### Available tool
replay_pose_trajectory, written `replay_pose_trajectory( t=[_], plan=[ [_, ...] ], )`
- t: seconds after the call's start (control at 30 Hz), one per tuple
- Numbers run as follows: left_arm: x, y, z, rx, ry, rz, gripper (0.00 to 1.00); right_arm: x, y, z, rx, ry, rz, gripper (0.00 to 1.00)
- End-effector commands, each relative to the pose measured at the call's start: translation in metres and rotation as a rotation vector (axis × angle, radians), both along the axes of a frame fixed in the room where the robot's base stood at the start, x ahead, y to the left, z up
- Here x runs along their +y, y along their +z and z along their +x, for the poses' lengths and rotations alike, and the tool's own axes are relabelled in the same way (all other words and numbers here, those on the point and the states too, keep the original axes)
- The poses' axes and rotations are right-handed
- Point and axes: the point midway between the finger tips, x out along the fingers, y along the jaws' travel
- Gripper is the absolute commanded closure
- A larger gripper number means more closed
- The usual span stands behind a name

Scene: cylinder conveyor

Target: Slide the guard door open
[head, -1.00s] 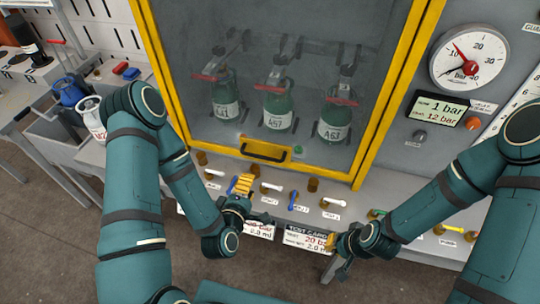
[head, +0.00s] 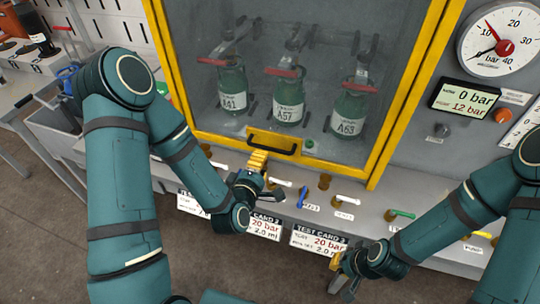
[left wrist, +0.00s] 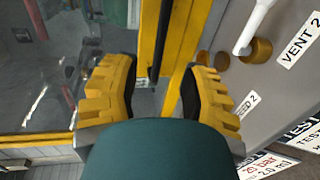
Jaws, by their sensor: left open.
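The guard door (head: 207,127) is a yellow-framed clear panel, closed in front of the bottles. Its black handle (head: 288,151) sits on the yellow bottom rail. My left gripper (head: 257,160) is open at the left end of the handle. In the left wrist view, the two yellow fingers of my left gripper (left wrist: 158,92) stand apart, with the dark handle bar (left wrist: 157,62) and yellow rail seen between them; contact cannot be told. My right gripper (head: 337,268) is low, in front of the bench edge, away from the door; its jaw opening is unclear.
Green bottles (head: 288,98) stand behind the panel, under red clamps. A row of valve levers (head: 348,200) lines the ledge below the door. Test cards (head: 320,240) hang below the ledge.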

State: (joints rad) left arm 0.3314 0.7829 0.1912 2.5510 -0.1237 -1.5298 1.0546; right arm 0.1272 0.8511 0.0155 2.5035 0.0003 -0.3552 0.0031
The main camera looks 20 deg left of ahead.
Motion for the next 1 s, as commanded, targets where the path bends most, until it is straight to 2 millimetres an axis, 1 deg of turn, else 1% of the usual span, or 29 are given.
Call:
replay_pose_trajectory(
  t=[0.03, 0.1, 0.4, 0.43, 0.53, 0.7, 0.83, 1.0],
  plan=[
    [0.0, -0.004, 0.002, -0.004, 0.0, 0.001, 0.57, 0.0, -0.011, -0.001, 0.002, 0.002, 0.0, 1.0],
    [0.0, -0.005, 0.004, -0.003, 0.001, 0.0, 0.57, 0.0, -0.019, -0.002, 0.003, 0.005, 0.001, 1.0],
    [-0.001, -0.01, 0.033, -0.003, 0.001, -0.001, 0.57, -0.001, -0.052, 0.006, -0.014, 0.0, -0.002, 1.0],
    [-0.002, -0.01, 0.04, -0.001, 0.001, -0.002, 0.57, -0.001, -0.049, 0.006, -0.014, 0.0, -0.002, 1.0],
    [-0.002, -0.012, 0.057, -0.001, 0.0, -0.002, 0.57, -0.001, -0.048, 0.006, -0.014, 0.0, -0.002, 1.0],
    [-0.003, -0.016, 0.076, 0.0, 0.0, -0.001, 0.57, -0.001, -0.049, 0.006, -0.015, 0.0, -0.002, 1.0],
    [-0.003, -0.017, 0.083, 0.0, -0.001, -0.001, 0.57, -0.001, -0.049, 0.006, -0.015, 0.0, -0.002, 1.0],
    [-0.003, -0.017, 0.084, 0.001, -0.001, -0.001, 0.57, -0.001, -0.049, 0.006, -0.015, 0.0, -0.002, 1.0]
  ],
)
